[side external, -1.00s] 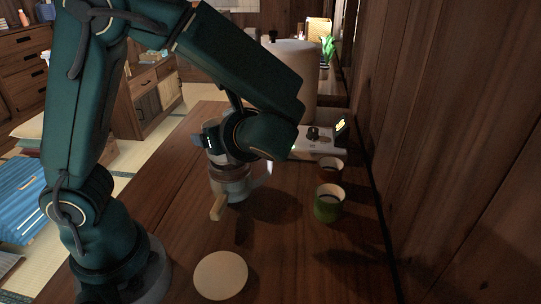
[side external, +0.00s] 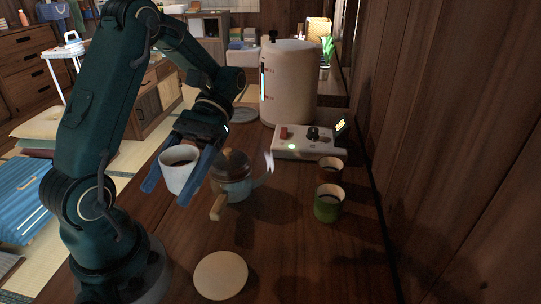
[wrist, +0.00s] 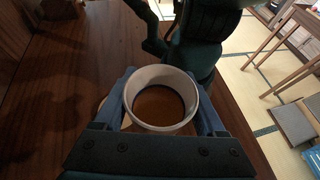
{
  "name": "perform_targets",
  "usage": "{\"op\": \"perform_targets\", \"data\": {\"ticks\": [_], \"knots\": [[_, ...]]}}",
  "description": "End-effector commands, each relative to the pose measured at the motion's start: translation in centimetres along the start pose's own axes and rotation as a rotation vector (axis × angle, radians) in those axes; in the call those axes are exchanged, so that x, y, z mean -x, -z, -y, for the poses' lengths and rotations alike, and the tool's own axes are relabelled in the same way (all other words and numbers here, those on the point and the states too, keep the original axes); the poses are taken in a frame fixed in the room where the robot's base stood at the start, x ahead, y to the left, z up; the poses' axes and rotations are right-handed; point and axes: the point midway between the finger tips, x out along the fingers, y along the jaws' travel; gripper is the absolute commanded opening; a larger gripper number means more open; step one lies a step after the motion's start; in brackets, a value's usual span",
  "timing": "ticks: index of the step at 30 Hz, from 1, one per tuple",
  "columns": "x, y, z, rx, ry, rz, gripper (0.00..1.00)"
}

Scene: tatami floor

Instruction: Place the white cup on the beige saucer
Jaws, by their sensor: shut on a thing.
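The white cup (side external: 179,171) is held upright between the blue fingers of my gripper (side external: 167,192), above the left side of the wooden table. In the wrist view the cup's white rim (wrist: 130,101) fills the space between the fingers of my gripper (wrist: 160,78); its inside looks brown. The beige saucer (side external: 220,275) lies flat and empty near the front of the table, below and to the right of the cup in the side view. Cup and saucer are apart.
A teapot (side external: 232,182) with a wooden handle stands just right of the cup. A green cup (side external: 328,206) and a brown cup (side external: 330,171) stand further right. A white control box (side external: 300,145) and large cylinder (side external: 288,85) are behind. Table around the saucer is clear.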

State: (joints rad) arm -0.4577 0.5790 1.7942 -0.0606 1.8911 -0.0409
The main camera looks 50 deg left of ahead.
Motion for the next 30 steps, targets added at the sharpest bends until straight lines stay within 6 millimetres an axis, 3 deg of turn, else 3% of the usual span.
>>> {"op": "perform_targets", "data": {"ticks": [6,12,20,30], "knots": [[2.8,-1.1,-2.1,0.203,-0.429,-0.007,0.08],[5.0,-1.5,-2.7,0.304,-0.638,-0.007,0.08],[7.0,-1.9,-2.7,0.377,-0.790,-0.008,0.08],[5.2,1.6,-2.7,0.373,-0.780,-0.002,0.08]]}}
